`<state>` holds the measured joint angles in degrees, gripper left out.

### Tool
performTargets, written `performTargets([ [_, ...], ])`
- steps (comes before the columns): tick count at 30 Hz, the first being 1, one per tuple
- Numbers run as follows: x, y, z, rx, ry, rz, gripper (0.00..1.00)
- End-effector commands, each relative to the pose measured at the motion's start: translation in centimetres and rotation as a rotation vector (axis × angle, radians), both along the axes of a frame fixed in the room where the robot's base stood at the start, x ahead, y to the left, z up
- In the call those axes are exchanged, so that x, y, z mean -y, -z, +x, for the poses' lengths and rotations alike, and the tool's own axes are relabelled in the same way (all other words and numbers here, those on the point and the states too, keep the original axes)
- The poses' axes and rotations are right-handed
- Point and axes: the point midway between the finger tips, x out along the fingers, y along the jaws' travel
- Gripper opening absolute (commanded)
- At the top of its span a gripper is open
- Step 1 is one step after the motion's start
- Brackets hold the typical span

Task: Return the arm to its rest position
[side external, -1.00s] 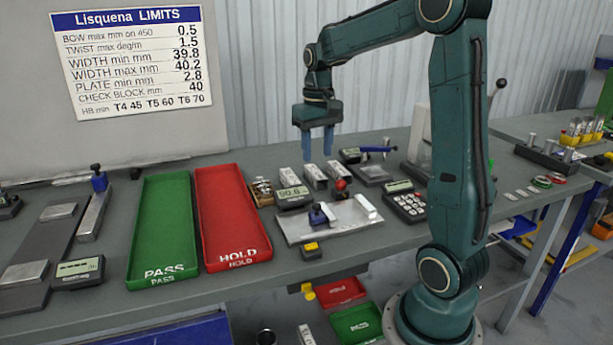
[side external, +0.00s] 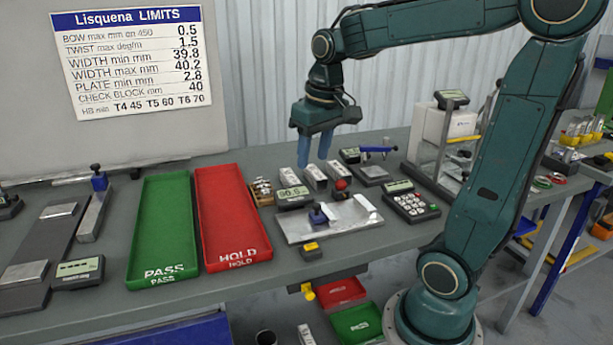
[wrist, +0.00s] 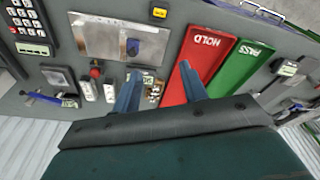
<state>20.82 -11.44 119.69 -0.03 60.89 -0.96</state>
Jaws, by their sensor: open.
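My gripper (side external: 314,147) hangs above the back part of the bench, with its two blue fingers apart and nothing between them. In the wrist view my gripper (wrist: 160,97) also shows its fingers spread and empty over the bench. My arm reaches left from its base at the lower right, with the upper links bent over the bench. No part is held.
A green PASS tray (side external: 163,225) and red HOLD tray (side external: 229,205) lie on the bench (side external: 110,305), left of my gripper. A metal plate fixture (side external: 345,230), a keypad unit (side external: 411,205) and a balance-like case (side external: 442,135) stand below and right. Space above the trays is clear.

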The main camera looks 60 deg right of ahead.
Motion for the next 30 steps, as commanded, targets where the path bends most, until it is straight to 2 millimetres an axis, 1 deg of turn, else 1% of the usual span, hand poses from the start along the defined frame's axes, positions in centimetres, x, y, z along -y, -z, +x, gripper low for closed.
performTargets([
  [1,-1.2,-0.3,-0.7,0.022,-0.028,-0.008,0.43],
  [6,-4.3,-0.6,-3.0,0.091,-0.110,-0.027,0.43],
  [15,-8.6,0.1,-7.3,0.215,-0.252,-0.047,0.43],
  [18,-9.5,0.5,-8.5,0.251,-0.290,-0.049,0.43],
  [22,-10.3,1.1,-9.6,0.283,-0.325,-0.049,0.43],
  [30,-10.7,1.4,-10.2,0.300,-0.346,-0.049,0.43],
])
